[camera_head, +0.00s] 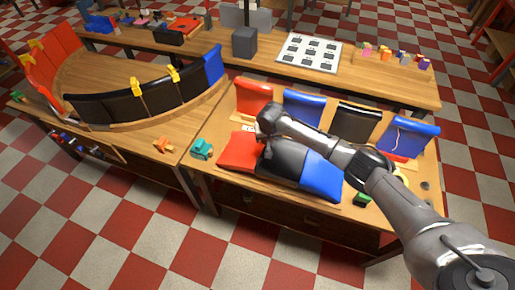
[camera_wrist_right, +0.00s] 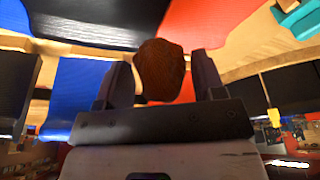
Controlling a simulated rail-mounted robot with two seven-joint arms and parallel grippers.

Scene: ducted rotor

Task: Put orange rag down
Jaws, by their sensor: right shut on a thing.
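The orange rag (camera_wrist_right: 160,70) shows in the right wrist view as a rounded, dark brownish-orange lump between the two fingers of my right gripper (camera_wrist_right: 162,80). The gripper is shut on it. In the head view my right arm comes in from the right, and its wrist is above the near workbench (camera_head: 222,190), over the red and black panels. The arm hides the fingers there, and I cannot make out the rag in that view. My left gripper is not in view.
Red (camera_head: 240,151), black (camera_head: 281,165) and blue (camera_head: 321,175) panels lie at the bench front. Several panels stand behind them, including a red one (camera_head: 253,96). A teal tool (camera_head: 202,148) lies left of them. A curved panel assembly (camera_head: 105,106) fills the left bench.

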